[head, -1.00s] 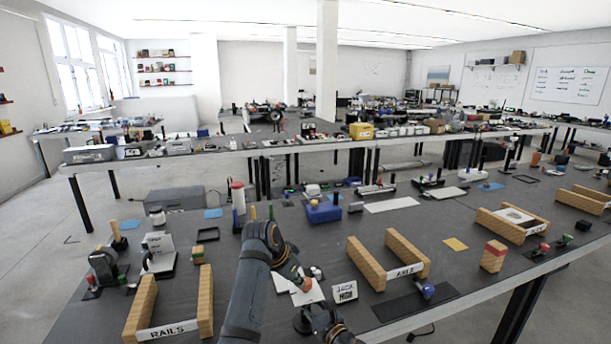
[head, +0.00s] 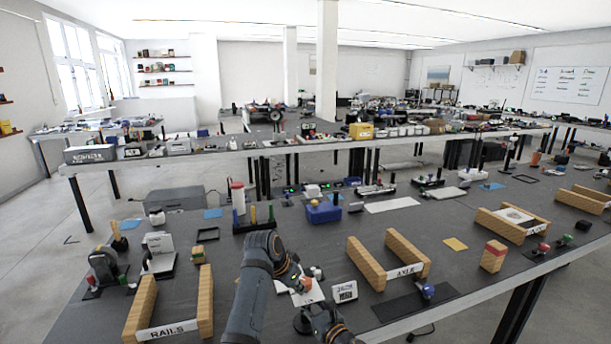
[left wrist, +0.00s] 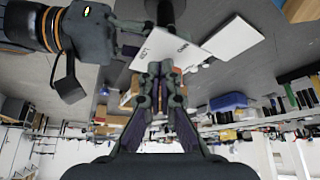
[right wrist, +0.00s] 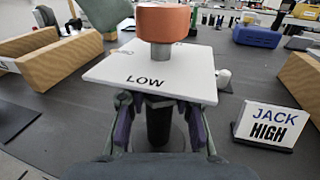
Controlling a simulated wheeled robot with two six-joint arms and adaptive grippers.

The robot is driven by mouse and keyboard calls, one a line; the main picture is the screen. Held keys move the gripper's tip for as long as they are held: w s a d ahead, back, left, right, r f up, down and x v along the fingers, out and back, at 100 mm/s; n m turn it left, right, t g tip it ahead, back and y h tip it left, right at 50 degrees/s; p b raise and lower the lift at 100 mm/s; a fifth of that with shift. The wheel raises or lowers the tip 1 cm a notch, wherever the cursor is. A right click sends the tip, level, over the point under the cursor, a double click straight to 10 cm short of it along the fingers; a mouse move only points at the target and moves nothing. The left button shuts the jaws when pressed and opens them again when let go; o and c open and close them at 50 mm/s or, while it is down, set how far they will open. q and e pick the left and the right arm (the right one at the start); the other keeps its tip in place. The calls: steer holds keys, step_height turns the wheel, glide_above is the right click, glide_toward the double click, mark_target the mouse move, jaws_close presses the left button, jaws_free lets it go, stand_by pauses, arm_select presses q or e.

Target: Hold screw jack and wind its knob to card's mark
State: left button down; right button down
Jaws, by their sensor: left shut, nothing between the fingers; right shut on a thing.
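The screw jack shows in the right wrist view with an orange knob (right wrist: 163,22) above a white plate (right wrist: 150,75) lettered LOW. Its dark post (right wrist: 158,128) stands below the plate. My right gripper (right wrist: 157,102) is shut on this post, just under the plate. The card (right wrist: 270,126) reading JACK HIGH stands to the right; it also shows in the head view (head: 344,291). My left gripper (head: 299,281) is close beside the knob, and its fingers show shut and empty in the left wrist view (left wrist: 160,70). Whether it touches the knob I cannot tell.
Wooden rails flank the jack: the RAILS holder (head: 205,300) at left and the AXLE holder (head: 366,264) at right. A blue box (head: 323,212) stands behind. Bare dark tabletop lies between the card and the blue box.

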arm_select(q)
steer(key=shift+w+a, duration=0.2)
steer(key=shift+w, duration=0.1)
stand_by(0.4)
steer(key=shift+w+a, duration=0.5)
steer(key=shift+a, duration=0.1)
stand_by(0.4)
step_height(320, 180, up, 6)
steer(key=shift+s+a, duration=0.2)
steer(key=shift+a, duration=0.05)
stand_by(0.4)
